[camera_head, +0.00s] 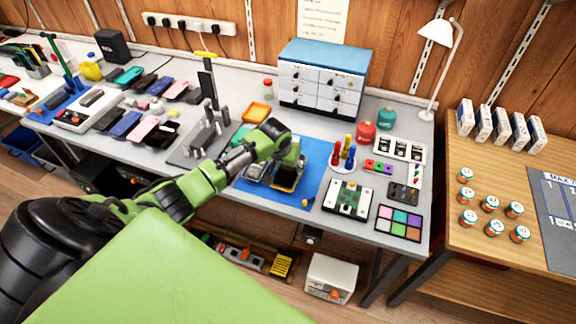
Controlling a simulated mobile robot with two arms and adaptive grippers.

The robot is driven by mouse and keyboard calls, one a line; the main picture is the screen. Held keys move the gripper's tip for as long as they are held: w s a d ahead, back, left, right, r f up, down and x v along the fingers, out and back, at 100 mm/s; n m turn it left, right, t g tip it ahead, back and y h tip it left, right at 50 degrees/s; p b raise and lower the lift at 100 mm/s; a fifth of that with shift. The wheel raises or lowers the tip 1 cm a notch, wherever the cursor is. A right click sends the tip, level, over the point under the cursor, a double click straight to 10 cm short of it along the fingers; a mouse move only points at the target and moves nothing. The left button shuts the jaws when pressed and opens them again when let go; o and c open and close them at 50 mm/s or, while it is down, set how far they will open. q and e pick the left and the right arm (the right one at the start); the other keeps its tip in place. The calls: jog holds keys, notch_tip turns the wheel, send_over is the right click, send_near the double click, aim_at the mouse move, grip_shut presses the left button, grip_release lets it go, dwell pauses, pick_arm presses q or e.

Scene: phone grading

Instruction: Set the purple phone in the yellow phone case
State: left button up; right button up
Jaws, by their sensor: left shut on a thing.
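My left gripper (288,178) reaches over the blue mat (312,160) at the middle of the bench and points down. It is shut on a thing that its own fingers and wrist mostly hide. A yellow-edged item with a dark middle, which looks like the yellow phone case (285,187), shows right at the fingertips. I cannot tell whether the held thing is the purple phone, or whether it lies in the case or above it. My right gripper is out of view.
Several phones and cases lie along the bench to the left, including a pink one (145,128). A drawer cabinet (320,78) stands behind the mat. A green-and-white board (348,198) and a colour swatch tray (398,222) lie to the right.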

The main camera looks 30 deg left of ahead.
pick_arm(q)
jog(key=shift+f, duration=0.1)
dwell(0.7)
jog(key=o, duration=1.3)
jog(key=o, duration=0.4)
jog(key=shift+p, duration=0.4)
jog(key=shift+r+p, duration=0.3)
jog(key=shift+r, duration=0.05)
jog(key=shift+r+p, duration=0.25)
jog(key=shift+p, duration=0.1)
